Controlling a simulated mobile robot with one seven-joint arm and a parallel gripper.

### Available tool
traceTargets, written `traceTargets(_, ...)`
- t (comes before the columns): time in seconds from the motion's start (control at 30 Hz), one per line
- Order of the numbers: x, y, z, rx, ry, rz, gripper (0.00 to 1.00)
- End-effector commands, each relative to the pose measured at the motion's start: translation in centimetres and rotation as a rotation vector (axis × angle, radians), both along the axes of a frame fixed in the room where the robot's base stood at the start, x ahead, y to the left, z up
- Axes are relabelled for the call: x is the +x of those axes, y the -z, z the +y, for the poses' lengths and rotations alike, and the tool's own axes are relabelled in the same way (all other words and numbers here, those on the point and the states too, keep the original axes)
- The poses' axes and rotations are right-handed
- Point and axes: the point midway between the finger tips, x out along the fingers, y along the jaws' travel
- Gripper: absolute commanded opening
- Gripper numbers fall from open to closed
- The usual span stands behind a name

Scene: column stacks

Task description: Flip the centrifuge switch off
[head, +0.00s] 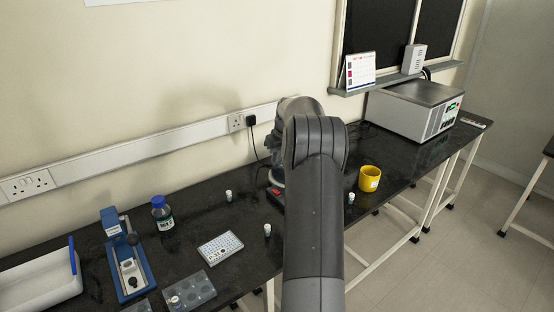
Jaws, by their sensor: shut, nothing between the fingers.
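A small dark device with a red switch (276,191) stands on the black bench, mostly hidden behind my arm. It may be the centrifuge, but too little of it shows to be sure. Whether the red switch is on or off cannot be told. My arm fills the middle of the head view and reaches over the bench toward the wall. Its far end lies behind the elbow, close to this device. My gripper's fingers cannot be made out, so contact with the switch cannot be judged.
A black plug sits in the wall socket (236,121). A yellow mug (369,178) stands right of my arm. A large grey box (414,108) with a lit panel is at the right. A blue-capped bottle (162,214), well plate (220,248) and small white vials (228,196) stand left.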

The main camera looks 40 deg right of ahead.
Motion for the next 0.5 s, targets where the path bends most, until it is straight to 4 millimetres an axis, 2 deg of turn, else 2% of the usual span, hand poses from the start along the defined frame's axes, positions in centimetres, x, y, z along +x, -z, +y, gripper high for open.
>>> traceTargets(0.5, -0.91, -0.65, 0.17, -0.001, 0.000, 0.119, 0.00)
